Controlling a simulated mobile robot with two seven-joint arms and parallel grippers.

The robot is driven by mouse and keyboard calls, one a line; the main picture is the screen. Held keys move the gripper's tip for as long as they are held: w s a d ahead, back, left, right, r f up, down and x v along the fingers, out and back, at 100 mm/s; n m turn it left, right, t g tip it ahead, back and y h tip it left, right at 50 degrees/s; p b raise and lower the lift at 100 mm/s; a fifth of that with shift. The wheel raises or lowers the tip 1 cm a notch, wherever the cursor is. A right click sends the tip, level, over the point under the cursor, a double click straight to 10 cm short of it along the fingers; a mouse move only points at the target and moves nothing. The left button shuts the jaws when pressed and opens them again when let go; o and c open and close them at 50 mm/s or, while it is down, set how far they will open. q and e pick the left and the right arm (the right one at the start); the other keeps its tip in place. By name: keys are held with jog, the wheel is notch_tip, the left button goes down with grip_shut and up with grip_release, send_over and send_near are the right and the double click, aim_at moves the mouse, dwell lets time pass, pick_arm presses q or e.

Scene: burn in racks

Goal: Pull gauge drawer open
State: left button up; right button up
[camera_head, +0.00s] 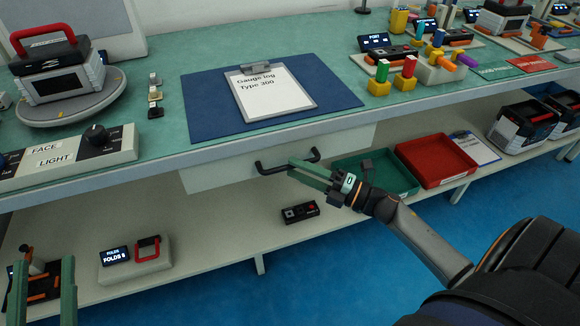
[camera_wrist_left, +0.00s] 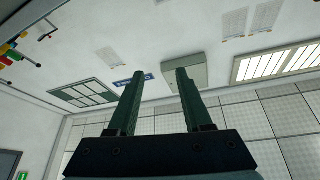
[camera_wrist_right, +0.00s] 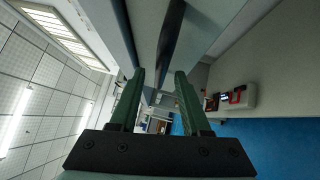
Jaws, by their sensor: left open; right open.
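The gauge drawer (camera_head: 225,176) is a pale front panel under the green bench top, close beneath its edge. Its black bar handle (camera_head: 270,171) sticks out from the front. My right gripper (camera_head: 293,168) is open at the right part of the handle, its fingers overlapping it in the head view; I cannot tell whether they touch. In the right wrist view a dark bar (camera_wrist_right: 171,35), apparently the handle, runs just beyond and between the open fingertips (camera_wrist_right: 160,72). My left gripper (camera_head: 42,262) is open and empty at the lower left, fingers pointing up; the left wrist view shows mostly ceiling.
A blue mat (camera_head: 205,108) with a clipboard (camera_head: 272,92) lies above the drawer. The lower shelf holds a green tray (camera_head: 400,178), a red tray (camera_head: 437,160), a small black device (camera_head: 300,212) and a FOLDS box (camera_head: 135,262). Blue floor lies open in front.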

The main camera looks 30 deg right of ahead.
jog(key=shift+x, duration=1.25)
grip_shut()
dwell(0.5)
